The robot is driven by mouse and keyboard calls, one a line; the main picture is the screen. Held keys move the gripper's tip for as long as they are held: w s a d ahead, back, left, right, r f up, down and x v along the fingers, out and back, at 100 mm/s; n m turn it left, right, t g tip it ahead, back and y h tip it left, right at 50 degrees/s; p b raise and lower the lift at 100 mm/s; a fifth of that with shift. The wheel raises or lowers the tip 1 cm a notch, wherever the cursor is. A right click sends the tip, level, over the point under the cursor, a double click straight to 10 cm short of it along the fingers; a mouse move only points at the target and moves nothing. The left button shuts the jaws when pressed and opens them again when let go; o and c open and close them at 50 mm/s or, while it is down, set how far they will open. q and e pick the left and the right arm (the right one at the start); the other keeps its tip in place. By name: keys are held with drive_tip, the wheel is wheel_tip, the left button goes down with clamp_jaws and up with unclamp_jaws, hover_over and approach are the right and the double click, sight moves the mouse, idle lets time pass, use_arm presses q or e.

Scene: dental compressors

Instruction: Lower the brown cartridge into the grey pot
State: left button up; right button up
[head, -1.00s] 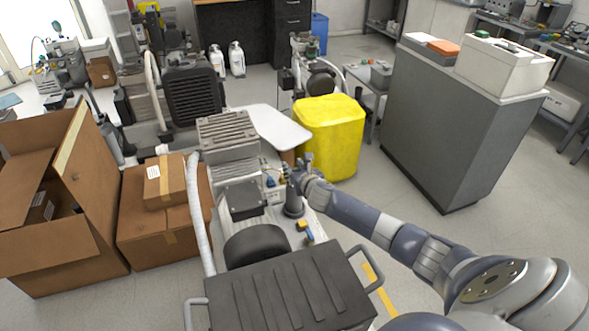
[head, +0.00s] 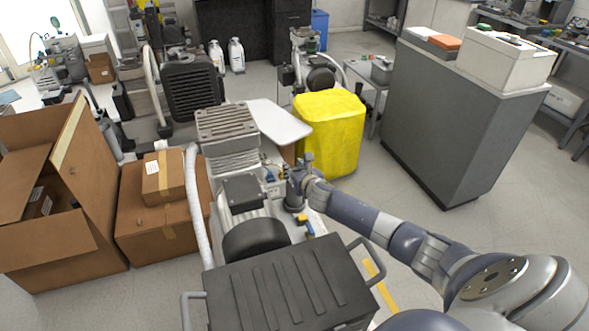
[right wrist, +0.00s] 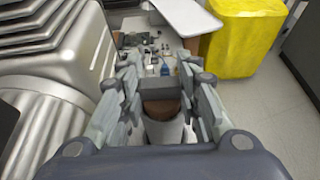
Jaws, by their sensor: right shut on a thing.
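My right gripper (right wrist: 163,98) is shut on the brown cartridge (right wrist: 161,108), which shows between its fingers in the right wrist view. The grey pot (right wrist: 164,133) is directly below the cartridge, and its upper part lies between the fingers. The cartridge looks lined up with the pot's mouth; I cannot tell how far inside it is. In the head view my right gripper (head: 297,184) is at the top of the pot (head: 294,203), beside the compressor, and hides the cartridge. My left gripper is not in view.
The ribbed compressor (head: 230,140) stands close left of the gripper. A black-lidded unit (head: 290,285) with handles is in front. A yellow covered bin (head: 331,135) and a white board (head: 279,124) are behind. Small blue and yellow parts (head: 306,224) lie by the pot.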

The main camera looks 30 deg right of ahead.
drive_tip(key=shift+f, duration=0.2)
drive_tip(key=o, duration=1.1)
drive_tip(key=shift+o, duration=0.2)
